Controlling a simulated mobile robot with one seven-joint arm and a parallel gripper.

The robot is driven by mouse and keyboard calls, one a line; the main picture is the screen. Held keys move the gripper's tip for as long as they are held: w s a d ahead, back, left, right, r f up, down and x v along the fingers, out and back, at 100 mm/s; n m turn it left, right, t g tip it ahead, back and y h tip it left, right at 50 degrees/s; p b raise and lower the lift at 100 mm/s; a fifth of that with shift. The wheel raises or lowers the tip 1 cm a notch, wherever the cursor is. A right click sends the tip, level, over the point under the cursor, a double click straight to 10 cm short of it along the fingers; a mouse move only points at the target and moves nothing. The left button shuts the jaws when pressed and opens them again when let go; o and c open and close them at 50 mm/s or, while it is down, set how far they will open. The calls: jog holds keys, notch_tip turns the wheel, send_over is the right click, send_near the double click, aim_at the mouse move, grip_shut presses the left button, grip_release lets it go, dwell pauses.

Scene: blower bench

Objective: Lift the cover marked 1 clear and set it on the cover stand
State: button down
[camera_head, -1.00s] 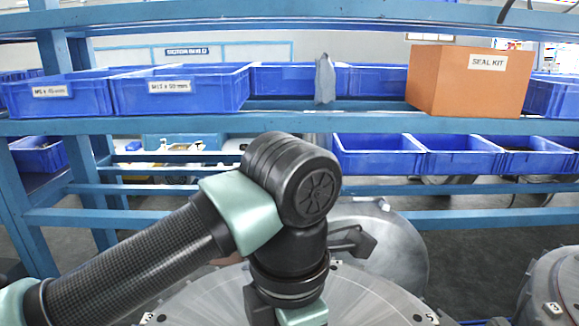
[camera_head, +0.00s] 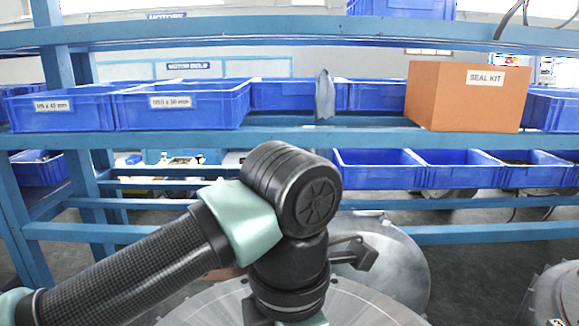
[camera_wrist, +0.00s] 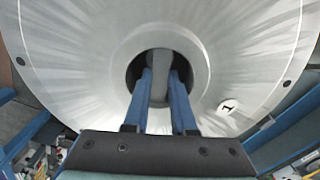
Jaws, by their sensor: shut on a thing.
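In the wrist view the cover marked 1 (camera_wrist: 250,60) is a large grey metal disc with a round central recess. Its small white "1" label (camera_wrist: 228,107) is right of the recess. My gripper (camera_wrist: 160,76) reaches into the recess, its two blue fingers shut on the grey bar-like grip (camera_wrist: 158,94) there. The fingertips are partly hidden inside the recess. In the head view the gripper is out of sight below my arm, and I cannot tell whether the cover has risen. I cannot make out the cover stand.
In the head view, a grey disc (camera_head: 400,275) lies behind my arm, another metal disc (camera_head: 350,306) is in front, and a round housing (camera_head: 558,295) is at right. A blue shelf (camera_head: 290,135) spans the back, with blue bins (camera_head: 180,115) and an orange seal-kit box (camera_head: 460,105).

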jog(key=shift+r+p, duration=0.35)
jog(key=shift+r, duration=0.9)
dwell(1.3)
jog(key=shift+b, duration=0.3)
dwell(0.6)
jog(key=shift+r, duration=0.3)
dwell(0.4)
jog(key=shift+r+p, duration=1.55)
jog(key=shift+r, duration=0.6)
jog(key=shift+t+b, duration=0.3)
jog(key=shift+b, duration=0.45)
dwell(0.9)
